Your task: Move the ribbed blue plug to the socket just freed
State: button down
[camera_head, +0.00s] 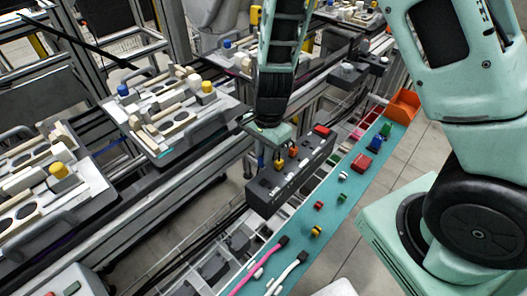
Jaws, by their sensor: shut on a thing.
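My gripper (268,152) points down over the dark socket block (262,200), near the block's left part. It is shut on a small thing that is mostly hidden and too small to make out. A red piece (321,131) sits at the block's far right end. I cannot pick out the ribbed blue plug or an empty socket for certain. A blue piece (377,143) lies on the teal strip (328,225), apart from the block.
The teal strip beside the block holds a red block (362,162), a green piece (386,129), several small connectors, and pink (258,268) and white (285,275) cables. An orange bin (404,107) is at its far end. Pallets with parts (170,118) stand left on rails.

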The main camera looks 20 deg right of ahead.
notch_tip(320, 180, down, 4)
jog(key=b, duration=0.3)
jog(key=shift+r, duration=0.25)
jog(key=shift+f+b, duration=0.85)
jog(key=shift+f, duration=0.35)
jog(key=shift+f, duration=0.9)
dwell(1.4)
jog(key=c, duration=1.3)
grip_release()
jog(key=shift+r, duration=0.1)
jog(key=r, duration=0.5)
jog(key=d+r+p, duration=0.1)
jog(key=r, duration=0.5)
jog(key=d+r+p, duration=0.1)
jog(key=r, duration=0.5)
jog(key=shift+w+r, duration=0.1)
jog(key=shift+w, duration=0.3)
